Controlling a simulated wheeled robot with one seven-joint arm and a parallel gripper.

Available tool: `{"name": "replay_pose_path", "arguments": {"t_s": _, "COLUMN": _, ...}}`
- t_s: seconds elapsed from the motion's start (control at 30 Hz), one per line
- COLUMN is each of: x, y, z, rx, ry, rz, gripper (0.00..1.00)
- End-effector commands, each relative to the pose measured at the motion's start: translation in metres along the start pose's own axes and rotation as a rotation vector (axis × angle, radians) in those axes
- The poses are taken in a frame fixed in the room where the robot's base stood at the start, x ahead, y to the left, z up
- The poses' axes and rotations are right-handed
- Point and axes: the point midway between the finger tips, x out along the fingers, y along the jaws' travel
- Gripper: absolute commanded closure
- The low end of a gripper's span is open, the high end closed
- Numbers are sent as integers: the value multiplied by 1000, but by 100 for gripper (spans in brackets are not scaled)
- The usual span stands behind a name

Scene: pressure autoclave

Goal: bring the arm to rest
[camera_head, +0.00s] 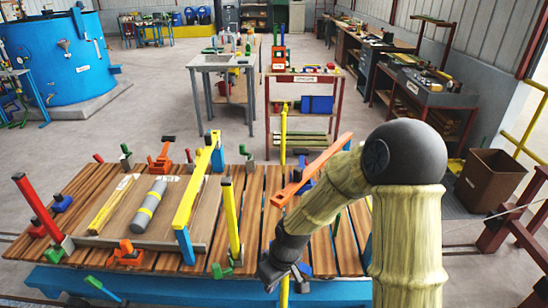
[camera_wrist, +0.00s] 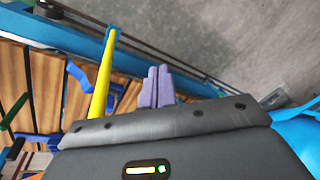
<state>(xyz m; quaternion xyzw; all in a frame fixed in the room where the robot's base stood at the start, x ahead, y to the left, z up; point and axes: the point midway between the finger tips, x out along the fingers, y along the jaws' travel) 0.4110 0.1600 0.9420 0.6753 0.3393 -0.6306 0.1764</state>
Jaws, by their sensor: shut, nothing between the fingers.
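My gripper (camera_head: 299,277) hangs at the end of my bent arm, in front of the right part of the slatted wooden table, near its blue front edge. It points downward and is empty. In the wrist view its two purple fingers (camera_wrist: 157,87) stand side by side, pressed together, with nothing between them. A yellow post (camera_wrist: 104,75) shows just left of the fingers in that view. My arm hides part of the table's right end.
The slatted table (camera_head: 330,240) carries a board with a grey cylinder (camera_head: 150,206), a yellow upright (camera_head: 230,220), a red post (camera_head: 36,207) and several clamps. A brown bin (camera_head: 489,180) stands at right. A blue tank (camera_head: 58,60) stands far left. Open floor lies behind the table.

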Motion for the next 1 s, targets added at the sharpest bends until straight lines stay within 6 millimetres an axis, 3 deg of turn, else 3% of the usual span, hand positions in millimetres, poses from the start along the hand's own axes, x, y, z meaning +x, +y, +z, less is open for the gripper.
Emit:
{"name": "replay_pose_path", "arguments": {"t_s": 0.03, "x": -17, "y": 9, "z": 11, "rx": 51, "ry": -1, "rz": 48, "gripper": 100}}
{"name": "replay_pose_path", "arguments": {"t_s": 0.2, "x": -64, "y": 34, "z": 50, "rx": 252, "ry": 14, "rz": 172, "gripper": 100}}
{"name": "replay_pose_path", "arguments": {"t_s": 0.5, "x": -138, "y": 48, "z": 119, "rx": 621, "ry": 118, "rz": 307, "gripper": 100}}
{"name": "replay_pose_path", "arguments": {"t_s": 0.7, "x": -152, "y": 47, "z": 136, "rx": 720, "ry": 155, "rz": 322, "gripper": 100}}
{"name": "replay_pose_path", "arguments": {"t_s": 1.0, "x": -151, "y": 47, "z": 136, "rx": 719, "ry": 154, "rz": 322, "gripper": 100}}
